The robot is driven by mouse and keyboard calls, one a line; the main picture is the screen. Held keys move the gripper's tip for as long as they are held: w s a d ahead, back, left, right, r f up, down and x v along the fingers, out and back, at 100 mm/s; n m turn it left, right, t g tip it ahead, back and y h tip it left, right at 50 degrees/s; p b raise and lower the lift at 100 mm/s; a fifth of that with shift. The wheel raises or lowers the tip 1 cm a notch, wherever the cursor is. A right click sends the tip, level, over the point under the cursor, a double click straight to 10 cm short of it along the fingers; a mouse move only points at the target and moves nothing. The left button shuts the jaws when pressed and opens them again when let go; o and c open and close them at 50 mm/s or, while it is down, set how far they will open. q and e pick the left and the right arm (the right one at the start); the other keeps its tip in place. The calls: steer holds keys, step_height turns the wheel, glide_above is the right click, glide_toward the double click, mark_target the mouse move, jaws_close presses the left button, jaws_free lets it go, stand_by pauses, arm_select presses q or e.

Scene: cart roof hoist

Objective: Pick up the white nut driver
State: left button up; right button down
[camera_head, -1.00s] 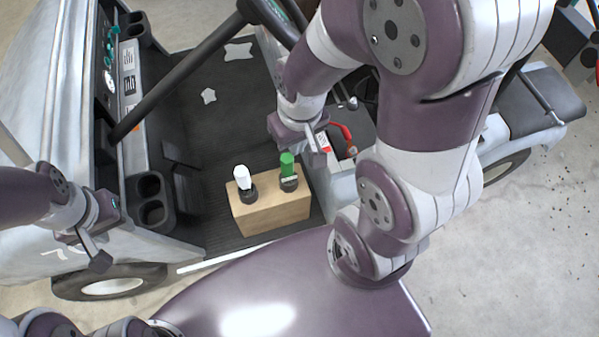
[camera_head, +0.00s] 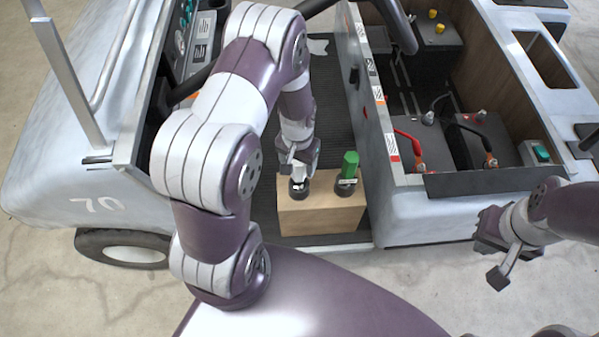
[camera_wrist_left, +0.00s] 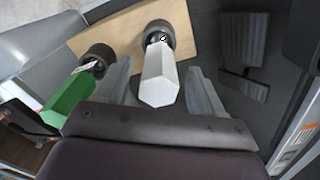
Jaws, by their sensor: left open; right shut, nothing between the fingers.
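The white nut driver (camera_wrist_left: 160,76) stands in a dark round holder on the wooden block (camera_wrist_left: 116,34). In the head view the white nut driver (camera_head: 300,172) is partly hidden by my left gripper (camera_head: 298,160). In the left wrist view my left gripper (camera_wrist_left: 160,88) is open, with one finger on each side of the white handle. Small gaps show, so the fingers look apart from it. The green nut driver (camera_head: 349,164) stands to the right on the same block. My right gripper (camera_head: 499,276) is shut and empty, off to the right.
The block sits on the dark cart floor beside an open battery compartment with batteries (camera_head: 480,140) and red and black cables. The steering wheel and its column are behind my left arm. Bare concrete (camera_head: 480,310) is in front.

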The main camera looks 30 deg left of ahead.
mark_target(299, 176)
arm_select(q)
step_height(299, 176, down, 4)
steer(key=shift+r, duration=0.1)
steer(key=shift+s, duration=0.1)
jaws_close()
steer(key=shift+r, duration=0.15)
